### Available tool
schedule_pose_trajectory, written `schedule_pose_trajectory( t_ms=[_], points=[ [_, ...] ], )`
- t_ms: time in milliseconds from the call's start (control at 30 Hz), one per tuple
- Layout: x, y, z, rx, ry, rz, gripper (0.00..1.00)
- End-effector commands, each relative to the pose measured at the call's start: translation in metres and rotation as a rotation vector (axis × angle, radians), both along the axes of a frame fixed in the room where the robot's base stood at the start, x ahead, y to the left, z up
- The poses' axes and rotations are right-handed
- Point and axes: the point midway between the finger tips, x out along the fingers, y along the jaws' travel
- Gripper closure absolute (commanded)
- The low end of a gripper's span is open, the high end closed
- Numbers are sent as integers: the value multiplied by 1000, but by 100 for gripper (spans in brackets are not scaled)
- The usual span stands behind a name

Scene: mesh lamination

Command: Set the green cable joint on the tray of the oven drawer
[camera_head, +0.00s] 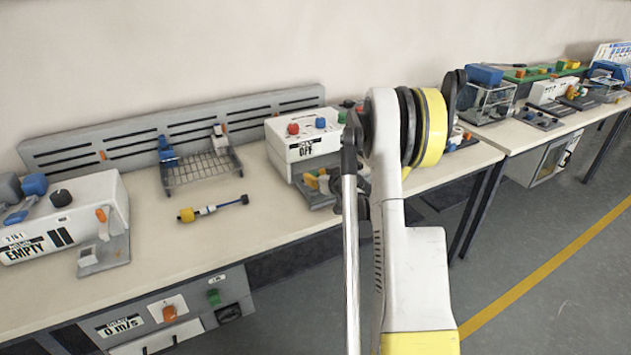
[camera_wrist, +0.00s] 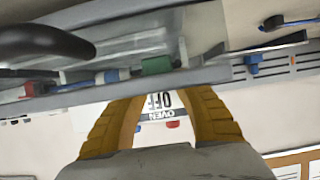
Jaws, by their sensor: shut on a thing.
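In the wrist view, which shows the scene upside down, the green cable joint (camera_wrist: 156,65) lies along a grey edge, in line with blue and red pieces. My gripper (camera_wrist: 163,92) has its yellow fingers on either side of it and is shut on it; the grey edge hides the contact. In the head view, the oven (camera_head: 303,138), marked OFF, stands at the right of the near table. Its grey drawer (camera_head: 318,196) is at its front. My white arm reaches down beside it and hides part of the drawer area.
A cable with a yellow end (camera_head: 187,214) lies on the table, left of the oven. A wire rack (camera_head: 203,172) stands behind it. A white machine marked EMPTY (camera_head: 62,215) is at the left. Bare tabletop (camera_head: 150,265) shows in front.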

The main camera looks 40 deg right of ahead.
Motion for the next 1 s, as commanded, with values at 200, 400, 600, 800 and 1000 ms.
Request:
schedule_pose_trajectory(
  t_ms=[200, 400, 600, 800, 1000],
  points=[
    [0, 0, 0, 0, 0, 0, 100],
    [0, 0, -6, 0, 0, 0, 100],
    [0, 0, -13, 0, 0, 0, 100],
    [0, 0, -13, -1, 1, 0, 48],
    [0, 0, -13, -1, 1, 2, 47]
  ],
)
